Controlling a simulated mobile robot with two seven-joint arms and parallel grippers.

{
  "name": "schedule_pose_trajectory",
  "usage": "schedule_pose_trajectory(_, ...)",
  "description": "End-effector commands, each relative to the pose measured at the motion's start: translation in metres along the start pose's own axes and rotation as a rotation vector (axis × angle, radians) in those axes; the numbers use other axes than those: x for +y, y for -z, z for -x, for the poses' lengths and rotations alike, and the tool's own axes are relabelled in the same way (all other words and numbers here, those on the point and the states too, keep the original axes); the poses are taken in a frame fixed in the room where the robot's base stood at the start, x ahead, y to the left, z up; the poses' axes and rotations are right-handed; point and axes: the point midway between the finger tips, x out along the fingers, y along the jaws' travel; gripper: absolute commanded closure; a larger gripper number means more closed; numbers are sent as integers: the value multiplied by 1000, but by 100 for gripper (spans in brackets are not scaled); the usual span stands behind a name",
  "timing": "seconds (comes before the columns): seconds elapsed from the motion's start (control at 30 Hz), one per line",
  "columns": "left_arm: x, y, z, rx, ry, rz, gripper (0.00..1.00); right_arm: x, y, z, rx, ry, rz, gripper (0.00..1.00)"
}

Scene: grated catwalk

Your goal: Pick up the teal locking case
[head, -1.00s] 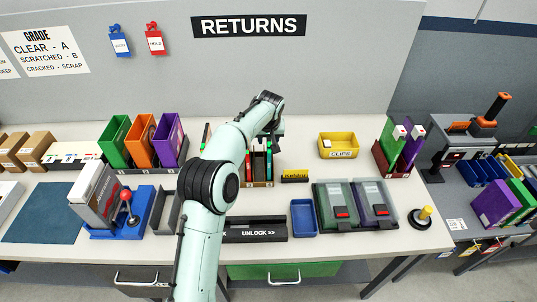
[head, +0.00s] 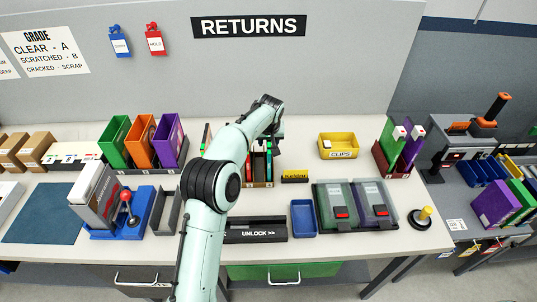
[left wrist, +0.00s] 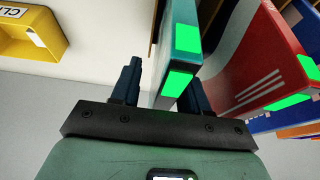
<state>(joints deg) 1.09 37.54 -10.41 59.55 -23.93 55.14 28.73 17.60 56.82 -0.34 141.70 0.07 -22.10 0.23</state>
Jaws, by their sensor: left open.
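The teal locking case (left wrist: 181,60) shows in the left wrist view with bright green patches on its edge. It stands in a small dark rack (head: 260,184), where its narrow edge (head: 269,163) shows at the right end in the head view. My left gripper (left wrist: 158,88) is open, with one dark finger on each side of the case's near edge. I cannot tell whether either finger touches it. In the head view my left gripper (head: 275,132) is over the rack and partly hides the cases. My right gripper is not in view.
A red case (left wrist: 270,55) stands close beside the teal one. A yellow clips bin (head: 338,146) is to the right on the bench. A black unlock tray (head: 255,230), a blue tray (head: 303,217) and cases on a dark mount (head: 357,205) are in front.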

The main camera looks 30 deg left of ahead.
Motion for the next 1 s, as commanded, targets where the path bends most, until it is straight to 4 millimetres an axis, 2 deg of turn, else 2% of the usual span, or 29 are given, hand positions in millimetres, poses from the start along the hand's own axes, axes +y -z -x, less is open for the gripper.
schedule_pose_trajectory(0.07, 0, 0, 0, 0, 0, 0, 55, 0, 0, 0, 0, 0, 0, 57)
schedule_pose_trajectory(0.1, 0, 0, 0, 0, 0, 0, 62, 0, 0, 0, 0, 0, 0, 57)
schedule_pose_trajectory(0.17, 0, 0, 0, 0, 0, 0, 81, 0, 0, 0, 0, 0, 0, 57)
schedule_pose_trajectory(0.2, 0, 0, 0, 0, 0, 0, 94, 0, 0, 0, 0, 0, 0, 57)
schedule_pose_trajectory(0.23, 0, 0, 0, 0, 0, 0, 100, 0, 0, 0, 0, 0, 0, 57)
schedule_pose_trajectory(0.67, 0, 2, 5, 2, -1, 1, 100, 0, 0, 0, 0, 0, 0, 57)
schedule_pose_trajectory(0.9, -3, 21, 36, 8, -4, 2, 100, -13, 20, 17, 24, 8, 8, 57)
schedule_pose_trajectory(1.0, -12, 21, 56, 8, -3, 2, 100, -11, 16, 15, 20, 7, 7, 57)
